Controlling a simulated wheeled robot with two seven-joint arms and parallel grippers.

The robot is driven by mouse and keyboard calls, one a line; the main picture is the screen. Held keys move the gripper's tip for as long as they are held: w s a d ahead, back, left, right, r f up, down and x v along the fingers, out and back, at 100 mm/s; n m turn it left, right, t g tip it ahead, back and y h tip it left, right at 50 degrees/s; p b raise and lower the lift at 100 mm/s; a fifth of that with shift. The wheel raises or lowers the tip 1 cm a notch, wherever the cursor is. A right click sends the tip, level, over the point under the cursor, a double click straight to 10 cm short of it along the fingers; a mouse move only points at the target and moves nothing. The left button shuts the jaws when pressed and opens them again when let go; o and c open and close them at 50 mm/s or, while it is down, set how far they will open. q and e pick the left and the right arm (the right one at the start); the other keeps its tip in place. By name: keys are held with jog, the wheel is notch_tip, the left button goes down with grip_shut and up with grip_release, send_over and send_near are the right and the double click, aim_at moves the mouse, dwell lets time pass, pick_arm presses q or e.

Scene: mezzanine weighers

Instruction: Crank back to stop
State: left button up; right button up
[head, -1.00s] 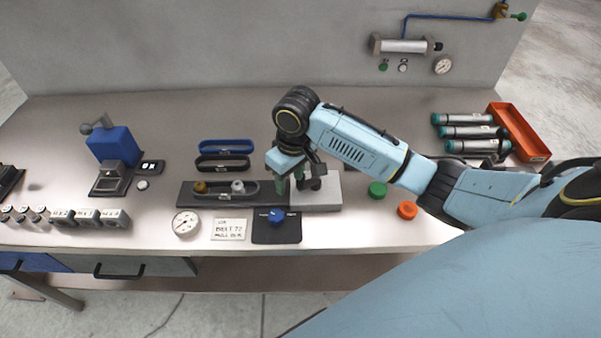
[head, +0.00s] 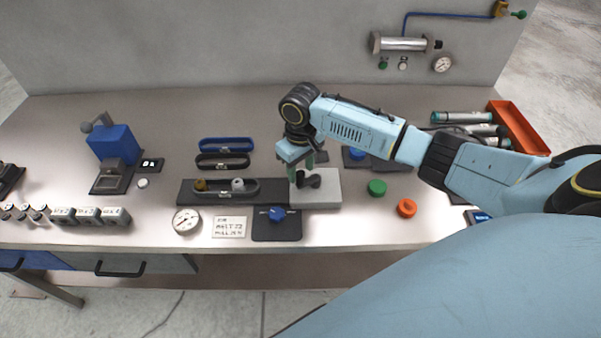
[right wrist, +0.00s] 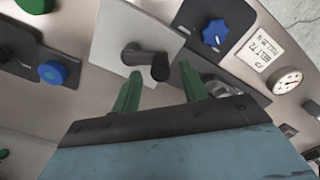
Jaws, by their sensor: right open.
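The black crank (head: 308,181) sits on a light grey block (head: 325,200) at the middle of the bench, right of a dark base plate. It also shows in the right wrist view (right wrist: 146,60), its knob end lying just beyond the green fingertips. My right gripper (head: 306,172) is above and at the back of the crank, pointing down. I cannot tell whether a finger touches the crank. My left gripper is not in view.
A blue knob (head: 277,215) on a black plate, a label card (head: 230,227) and a dial gauge (head: 186,221) stand front left of the block. Green (head: 377,188) and orange (head: 407,208) caps lie to the right. An orange tray (head: 518,130) and cylinders lie back right.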

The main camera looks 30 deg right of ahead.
jog(key=shift+f, duration=1.2)
grip_shut()
jog(key=shift+r, duration=0.1)
jog(key=s+n+p, duration=0.1)
jog(key=n+p, duration=0.1)
jog(key=p, duration=0.1)
jog(key=shift+s+r+n, duration=0.1)
jog(key=shift+n, duration=0.3)
jog(key=shift+s+d+n+p, duration=0.1)
jog(key=shift+s+n+p, duration=0.2)
jog(key=shift+n+p, duration=0.5)
jog(key=shift+s+d+n+p, duration=0.1)
jog(key=shift+s+n+p, duration=0.15)
jog(key=shift+n+p, duration=0.55)
